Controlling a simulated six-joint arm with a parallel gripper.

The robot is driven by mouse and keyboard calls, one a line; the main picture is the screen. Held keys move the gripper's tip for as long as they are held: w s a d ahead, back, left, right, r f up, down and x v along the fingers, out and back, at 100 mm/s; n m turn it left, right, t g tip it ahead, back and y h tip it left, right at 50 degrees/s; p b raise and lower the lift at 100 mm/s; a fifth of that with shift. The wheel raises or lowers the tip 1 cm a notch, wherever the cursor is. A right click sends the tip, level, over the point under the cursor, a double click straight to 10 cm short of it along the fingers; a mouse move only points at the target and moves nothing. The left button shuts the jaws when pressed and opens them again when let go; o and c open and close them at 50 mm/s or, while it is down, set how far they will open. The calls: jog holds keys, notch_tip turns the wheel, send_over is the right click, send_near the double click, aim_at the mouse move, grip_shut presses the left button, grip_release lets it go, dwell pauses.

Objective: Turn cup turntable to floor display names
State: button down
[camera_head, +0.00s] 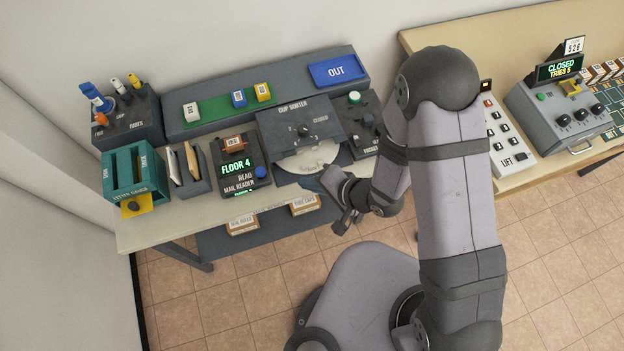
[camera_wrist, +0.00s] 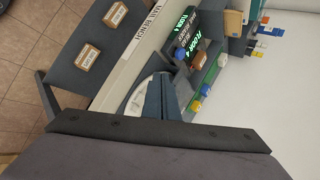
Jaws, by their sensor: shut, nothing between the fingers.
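The cup sorter (camera_head: 300,125) is a dark grey box on the bench, labelled CUP SORTER and CLOSED. Its pale round turntable (camera_head: 310,158) sticks out at the front; most of the disc is hidden under the box. The turntable also shows as a white curve in the wrist view (camera_wrist: 138,96). The mail reader (camera_head: 242,186) left of it shows FLOOR 4 in green; it is in the wrist view too (camera_wrist: 198,40). My gripper (camera_head: 336,184) is at the turntable's front right edge; contact is unclear. In the wrist view its fingers (camera_wrist: 163,88) are together and empty.
A letter gauge (camera_head: 133,172), slotted holder (camera_head: 184,170) and tube rack (camera_head: 127,117) stand at the left. A blue OUT tray (camera_head: 338,71) is behind. Cardboard parcels (camera_head: 304,204) lie on the lower shelf. A lift panel (camera_head: 508,138) is on the right-hand table.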

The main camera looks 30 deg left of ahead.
jog(key=w+d+m+t+b, duration=0.25)
jog(key=w+d+b, duration=0.3)
jog(key=w, duration=0.45)
jog(key=w+r+n+g+y+b, duration=0.2)
jog(key=w+r+n+b, duration=0.3)
jog(key=w+n, duration=0.45)
jog(key=s+d+f+n+g+h+p, duration=0.1)
jog(key=s+d+f+n+g+h, duration=0.1)
jog(key=d+f+n+h, duration=0.1)
jog(key=shift+s+d+n+g+h, duration=0.4)
jog(key=shift+d+n+h, duration=0.1)
jog(key=shift+d+n, duration=0.4)
jog(key=shift+f, duration=0.15)
